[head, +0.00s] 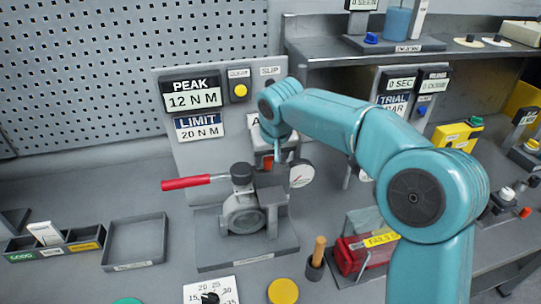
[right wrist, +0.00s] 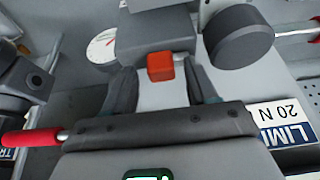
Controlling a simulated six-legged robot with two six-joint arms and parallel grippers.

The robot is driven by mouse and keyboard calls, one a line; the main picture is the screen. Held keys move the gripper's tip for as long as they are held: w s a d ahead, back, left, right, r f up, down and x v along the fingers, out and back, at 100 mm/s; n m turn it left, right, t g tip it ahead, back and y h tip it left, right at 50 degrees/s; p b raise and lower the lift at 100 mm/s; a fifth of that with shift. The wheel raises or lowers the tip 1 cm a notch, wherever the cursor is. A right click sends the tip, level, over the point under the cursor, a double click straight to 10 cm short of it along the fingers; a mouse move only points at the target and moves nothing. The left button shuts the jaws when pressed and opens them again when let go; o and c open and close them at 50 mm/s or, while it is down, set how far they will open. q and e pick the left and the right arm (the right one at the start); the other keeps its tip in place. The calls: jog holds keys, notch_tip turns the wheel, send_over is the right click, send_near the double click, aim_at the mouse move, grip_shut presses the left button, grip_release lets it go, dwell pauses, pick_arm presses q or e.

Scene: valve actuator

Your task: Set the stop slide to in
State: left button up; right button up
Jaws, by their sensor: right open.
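A small red-orange block (right wrist: 160,66), apparently the stop slide's tab, sits on the grey housing (right wrist: 155,36) of the valve actuator in the right wrist view. My right gripper (right wrist: 163,88) is open, with one dark finger on each side of the block's near end. I cannot tell whether the fingers touch it. In the head view the actuator (head: 243,215) stands on its grey base, and my right gripper (head: 268,160) is mostly hidden at its top by my own arm. A bit of red-orange (head: 267,163) shows there. My left gripper is not in view.
A red-handled lever (head: 187,183) sticks out left from the actuator, beside a black knob (head: 242,173). A round gauge (head: 301,173) is close on the right. The panel (head: 190,130) stands behind. An empty tray (head: 135,243) lies to the left.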

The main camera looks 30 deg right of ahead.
jog(key=shift+w, duration=0.1)
jog(key=shift+a, duration=0.1)
jog(key=shift+c, duration=1.3)
grip_shut()
jog(key=shift+w+a, duration=0.1)
jog(key=shift+a, duration=0.3)
jog(key=shift+o, duration=1.3)
grip_release()
